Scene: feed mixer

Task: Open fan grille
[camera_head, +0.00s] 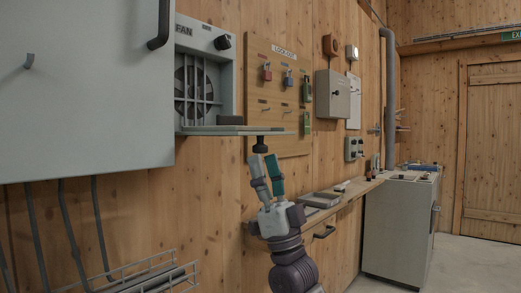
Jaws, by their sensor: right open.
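The grey fan box (226,72), marked FAN, is on the wooden wall at upper left. Its fan (190,88) shows behind crossed bars. A thin grey flap (222,130), seen nearly edge-on, juts out level from the lower edge of the box; it looks like the grille cover folded down. A black knob (261,145) hangs under its outer end. My right gripper (264,160) points up just below the knob, fingers apart, one grey and one teal. I cannot tell whether a fingertip touches the knob. My left gripper is out of view.
A large grey cabinet door (85,90) with a dark handle fills the upper left. A lockout board (278,95) with padlocks is behind the flap. A wire rack (140,278) is at lower left. A wooden counter (345,195) and grey cabinet (398,230) stand right.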

